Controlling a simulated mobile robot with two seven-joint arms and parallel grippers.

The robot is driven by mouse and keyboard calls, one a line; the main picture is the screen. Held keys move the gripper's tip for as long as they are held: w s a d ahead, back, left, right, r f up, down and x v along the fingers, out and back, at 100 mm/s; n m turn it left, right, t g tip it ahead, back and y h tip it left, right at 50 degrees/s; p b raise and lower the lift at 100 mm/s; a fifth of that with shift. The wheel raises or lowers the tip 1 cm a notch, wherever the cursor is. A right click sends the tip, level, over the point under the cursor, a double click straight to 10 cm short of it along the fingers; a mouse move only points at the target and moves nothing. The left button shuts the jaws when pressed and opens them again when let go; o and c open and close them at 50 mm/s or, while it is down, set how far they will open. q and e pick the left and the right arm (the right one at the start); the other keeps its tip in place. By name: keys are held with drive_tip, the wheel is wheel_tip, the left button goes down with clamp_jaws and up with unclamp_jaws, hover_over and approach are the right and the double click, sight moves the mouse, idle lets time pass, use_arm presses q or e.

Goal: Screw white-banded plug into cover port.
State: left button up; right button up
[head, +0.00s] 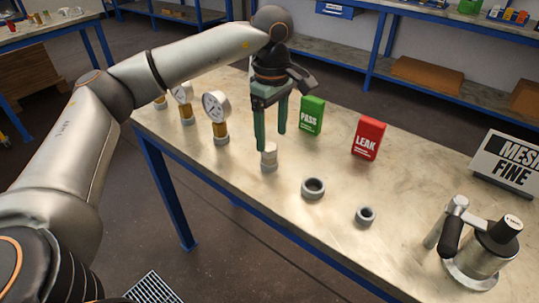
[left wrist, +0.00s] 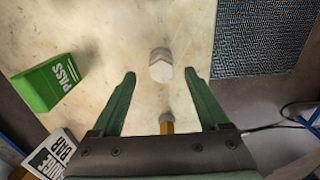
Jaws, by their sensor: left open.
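A small plug with a white upper part (head: 269,152) stands upright on the table, on or in a grey base. It also shows in the left wrist view (left wrist: 161,66), lined up between the fingertips. My left gripper (head: 271,141) has green fingers pointing down. It is open and empty, just above and behind the plug; I cannot tell whether the fingertips flank it. A metal flanged vessel (head: 481,262) with a black-handled fitting and a dark-topped cylinder stands at the right. Its cover port cannot be made out clearly. My right gripper is not in view.
Several dial gauges (head: 217,104) stand at the table's left end. A green PASS box (head: 312,115) and red LEAK box (head: 369,138) stand behind. Two grey rings, one larger (head: 304,193) and one smaller (head: 359,216), lie before the vessel. A MESH FINE sign (head: 508,160) stands at right.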

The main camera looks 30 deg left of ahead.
sight(271, 147)
use_arm(q)
wheel_tip(271, 147, down, 5)
drive_tip(key=shift+a+f, duration=0.1)
drive_tip(key=shift+f, duration=0.1)
clamp_jaws()
idle(0.7)
